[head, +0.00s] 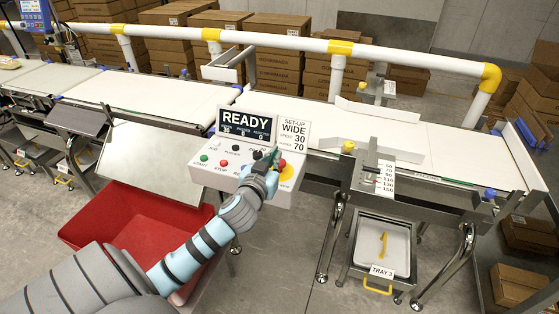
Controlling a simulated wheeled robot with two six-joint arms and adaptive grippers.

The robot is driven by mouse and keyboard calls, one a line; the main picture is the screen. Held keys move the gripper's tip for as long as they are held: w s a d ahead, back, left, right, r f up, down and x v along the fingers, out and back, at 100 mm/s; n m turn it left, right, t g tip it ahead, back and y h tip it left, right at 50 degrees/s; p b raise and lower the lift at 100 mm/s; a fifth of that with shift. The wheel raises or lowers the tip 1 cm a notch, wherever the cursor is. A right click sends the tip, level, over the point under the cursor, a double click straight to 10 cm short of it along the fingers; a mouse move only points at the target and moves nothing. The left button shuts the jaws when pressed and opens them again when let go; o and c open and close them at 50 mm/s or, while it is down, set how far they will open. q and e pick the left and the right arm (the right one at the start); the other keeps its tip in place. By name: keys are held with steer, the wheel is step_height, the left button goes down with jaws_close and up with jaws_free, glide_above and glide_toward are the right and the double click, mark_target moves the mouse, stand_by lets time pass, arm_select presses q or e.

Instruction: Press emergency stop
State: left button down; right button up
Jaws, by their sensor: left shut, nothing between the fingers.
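The emergency stop is a red mushroom button (283,163) on a yellow patch at the right end of the white control box (228,178). My left gripper (270,158) is shut and empty, just left of the red button and over the panel. The gripper hides part of the panel and of the button's left side. I cannot tell whether the fingertips touch the button. A screen (245,124) behind the buttons reads READY, and a set-up card (294,132) beside it reads WIDE 30 70. My right gripper is not in view.
A white conveyor belt (460,152) runs behind the control box. A red bin (150,235) stands below at left. A scale plate (386,178) and Tray 3 (398,238) are at right. A white and yellow guard rail (280,40) and stacked cartons (275,62) lie behind.

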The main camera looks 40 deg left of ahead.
mark_target(280, 166)
arm_select(q)
steer(key=w+f, duration=0.1)
steer(key=w+a+f, duration=0.1)
steer(key=w, duration=0.1)
steer(key=w+f+b, duration=0.1)
steer(key=shift+w+a+f, duration=0.15)
steer(key=shift+a+f, duration=0.15)
steer(key=shift+a, duration=0.05)
steer(key=shift+f, duration=0.55)
